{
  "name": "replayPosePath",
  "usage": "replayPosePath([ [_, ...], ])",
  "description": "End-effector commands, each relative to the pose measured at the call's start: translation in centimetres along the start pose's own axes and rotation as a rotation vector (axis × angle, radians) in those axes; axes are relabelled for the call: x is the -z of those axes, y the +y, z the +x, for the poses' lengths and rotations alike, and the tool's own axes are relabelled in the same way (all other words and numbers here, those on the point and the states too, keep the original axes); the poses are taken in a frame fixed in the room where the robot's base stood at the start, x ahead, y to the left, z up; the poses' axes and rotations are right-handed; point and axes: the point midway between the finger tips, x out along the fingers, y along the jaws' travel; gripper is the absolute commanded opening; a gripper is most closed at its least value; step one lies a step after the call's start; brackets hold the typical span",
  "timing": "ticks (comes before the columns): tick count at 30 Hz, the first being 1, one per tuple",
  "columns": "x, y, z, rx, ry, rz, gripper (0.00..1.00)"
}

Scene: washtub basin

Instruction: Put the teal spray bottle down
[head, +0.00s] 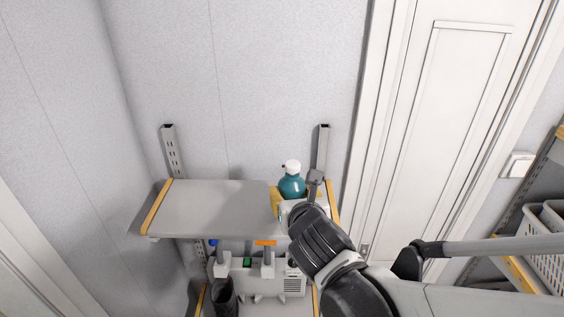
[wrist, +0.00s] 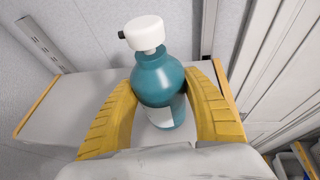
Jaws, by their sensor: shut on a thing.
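The teal spray bottle (head: 291,186) with a white cap stands upright at the right end of the grey shelf (head: 222,207). In the wrist view the bottle (wrist: 160,84) sits between the yellow fingers of my gripper (wrist: 161,105), which are shut on its sides. It has a pale label low on its body. The bottle's base is partly hidden, and I cannot tell whether it touches the shelf (wrist: 85,95) or hangs just above it. In the head view my gripper (head: 292,200) is partly hidden by my arm.
The shelf left of the bottle is bare. Metal uprights (head: 172,150) rise behind it against the grey wall. Below are a dark boot (head: 224,297) and a white device (head: 290,284). A white door (head: 440,130) and a white basket (head: 545,240) are to the right.

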Motion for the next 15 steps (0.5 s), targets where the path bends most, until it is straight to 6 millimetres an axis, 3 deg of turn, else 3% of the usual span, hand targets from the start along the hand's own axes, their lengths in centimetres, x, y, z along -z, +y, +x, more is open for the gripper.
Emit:
replayPosePath([
  [11,0.4,0.03,0.19,-0.001,0.0,-0.001,0.14],
  [12,0.34,0.03,0.16,-0.001,0.0,0.0,0.64],
  [13,0.3,0.03,0.15,-0.001,0.0,0.0,0.73],
  [15,0.28,0.03,0.14,-0.001,0.0,0.0,0.76],
])
